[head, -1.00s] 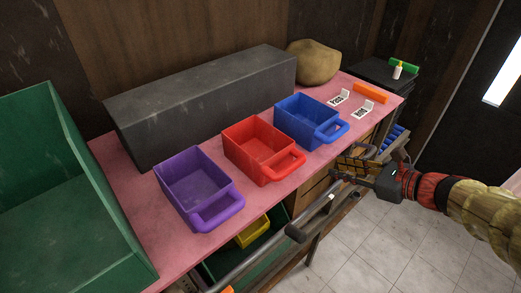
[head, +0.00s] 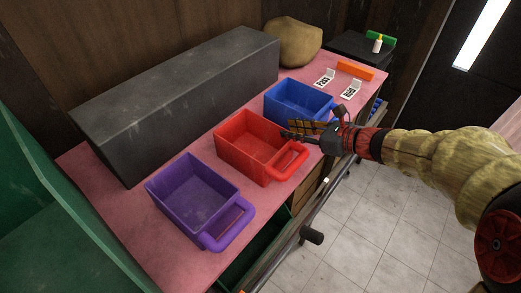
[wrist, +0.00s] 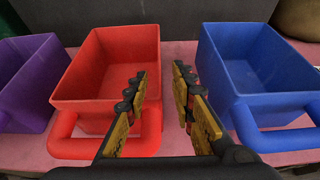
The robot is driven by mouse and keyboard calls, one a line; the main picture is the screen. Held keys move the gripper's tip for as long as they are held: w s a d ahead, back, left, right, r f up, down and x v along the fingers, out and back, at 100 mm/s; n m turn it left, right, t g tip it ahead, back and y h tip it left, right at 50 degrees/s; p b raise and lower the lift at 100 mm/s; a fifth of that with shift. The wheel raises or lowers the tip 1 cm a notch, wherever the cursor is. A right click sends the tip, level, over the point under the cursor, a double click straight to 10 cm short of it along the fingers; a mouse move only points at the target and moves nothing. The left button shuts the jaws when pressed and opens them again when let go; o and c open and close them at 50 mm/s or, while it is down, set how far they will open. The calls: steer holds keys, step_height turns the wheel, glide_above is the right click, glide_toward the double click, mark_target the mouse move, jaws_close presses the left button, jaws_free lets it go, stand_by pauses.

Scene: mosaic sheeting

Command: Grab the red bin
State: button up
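The red bin (head: 247,146) stands upright on the pink tabletop between the purple bin and the blue bin. Its looped handle points to the table's front edge. In the wrist view the red bin (wrist: 112,62) is left of centre, and its handle (wrist: 110,146) lies just left of and partly behind the left finger. My gripper (head: 287,134) is open and empty, with its yellow-padded fingers apart. In the wrist view the gripper (wrist: 162,92) points at the gap between the red and blue bins. I cannot tell whether a finger touches the handle.
The purple bin (head: 188,188) is at left and the blue bin (head: 297,100) at right of the red one. A long dark grey block (head: 180,95) stands behind. White cards (head: 325,78) and an orange block (head: 355,70) lie at the far right. A rail runs along the table front.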

steer(key=shift+p+x, duration=0.3)
steer(key=shift+x, duration=2.85)
steer(key=shift+f, duration=0.1)
steer(key=shift+c, duration=0.3)
jaws_close()
